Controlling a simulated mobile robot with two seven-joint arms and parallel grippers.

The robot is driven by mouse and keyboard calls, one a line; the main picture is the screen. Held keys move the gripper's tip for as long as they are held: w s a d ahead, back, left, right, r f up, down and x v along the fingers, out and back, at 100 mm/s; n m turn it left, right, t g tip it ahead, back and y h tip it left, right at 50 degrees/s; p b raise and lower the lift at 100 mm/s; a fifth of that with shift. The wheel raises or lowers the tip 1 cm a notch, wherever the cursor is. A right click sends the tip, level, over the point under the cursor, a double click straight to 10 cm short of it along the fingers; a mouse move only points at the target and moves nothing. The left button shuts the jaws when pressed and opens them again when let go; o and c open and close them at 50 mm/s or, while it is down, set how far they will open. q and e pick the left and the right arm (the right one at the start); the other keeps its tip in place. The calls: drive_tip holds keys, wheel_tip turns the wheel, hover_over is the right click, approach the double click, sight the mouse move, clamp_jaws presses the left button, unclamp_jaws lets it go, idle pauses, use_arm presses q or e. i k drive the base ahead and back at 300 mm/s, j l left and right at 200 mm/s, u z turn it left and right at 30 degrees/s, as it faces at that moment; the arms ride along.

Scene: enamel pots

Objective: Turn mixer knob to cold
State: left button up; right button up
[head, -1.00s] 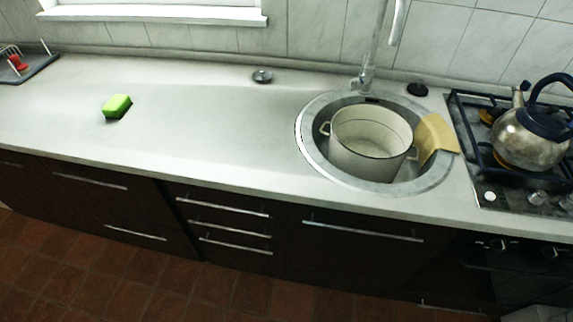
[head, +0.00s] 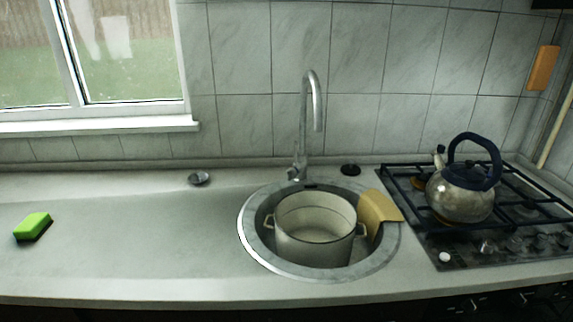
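The chrome mixer tap (head: 301,130) stands behind the round sink, with a tall curved spout. Its knob (head: 294,172) appears low on the tap body, on the left side; it is too small to tell which way it is turned. A cream enamel pot (head: 316,252) with two side handles sits in the sink (head: 257,256), in front of the tap. Neither of my grippers is in the head view.
A tan cloth or board (head: 379,207) lies over the sink's right rim. A kettle (head: 462,193) stands on the gas hob (head: 440,240) at the right. A green sponge (head: 33,226), a small metal disc (head: 199,179) and a black disc (head: 351,169) lie on the counter (head: 130,235).

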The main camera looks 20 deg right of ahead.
sight(291, 174)
drive_tip(key=i+j, duration=0.1)
drive_tip(key=j, duration=0.55)
drive_tip(key=i+j, duration=0.1)
drive_tip(key=j, duration=0.5)
drive_tip(key=z, duration=0.05)
